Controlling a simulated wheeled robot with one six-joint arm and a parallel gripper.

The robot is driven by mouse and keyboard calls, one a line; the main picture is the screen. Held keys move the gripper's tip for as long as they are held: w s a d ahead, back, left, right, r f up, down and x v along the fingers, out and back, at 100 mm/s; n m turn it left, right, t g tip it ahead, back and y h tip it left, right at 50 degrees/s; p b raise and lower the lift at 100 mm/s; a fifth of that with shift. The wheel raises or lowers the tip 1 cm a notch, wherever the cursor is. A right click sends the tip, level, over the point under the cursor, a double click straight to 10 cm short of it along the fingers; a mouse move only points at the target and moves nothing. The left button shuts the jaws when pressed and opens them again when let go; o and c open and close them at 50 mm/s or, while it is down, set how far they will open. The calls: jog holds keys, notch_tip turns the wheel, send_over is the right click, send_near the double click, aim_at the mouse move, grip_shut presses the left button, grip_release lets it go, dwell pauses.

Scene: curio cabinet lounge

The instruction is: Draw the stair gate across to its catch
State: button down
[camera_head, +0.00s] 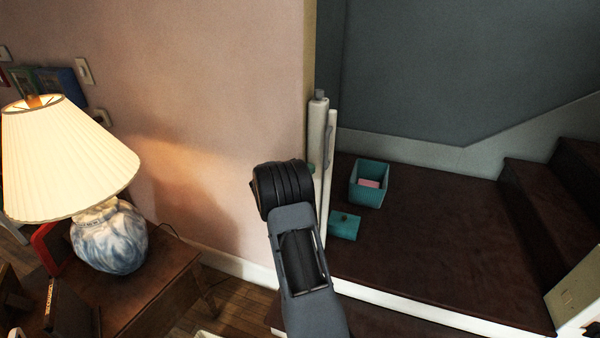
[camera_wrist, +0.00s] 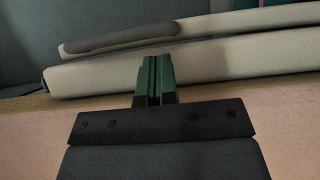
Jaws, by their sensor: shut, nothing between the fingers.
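The stair gate (camera_head: 318,135) is a rolled-up white upright housing at the wall corner, with a pale pull bar (camera_head: 331,160) close along its right side. A grey handle sits on the bar; in the wrist view the handle (camera_wrist: 120,40) lies beyond my fingers, above the pale housing (camera_wrist: 90,78). My gripper (camera_wrist: 155,80) is shut and empty, its green fingertips overlapping the housing in the picture, short of the handle. I cannot tell whether they touch the housing. In the head view my arm hides most of the gripper. No catch can be made out clearly.
A teal basket (camera_head: 370,184) with something pink inside and a teal box (camera_head: 345,226) stand on the dark landing. Steps (camera_head: 550,185) rise at right, near a pale post (camera_head: 578,290). At left, a lit lamp (camera_head: 70,160) stands on a wooden table (camera_head: 150,290).

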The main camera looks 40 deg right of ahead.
jog(key=shift+s+d, duration=0.15)
jog(key=shift+d, duration=1.35)
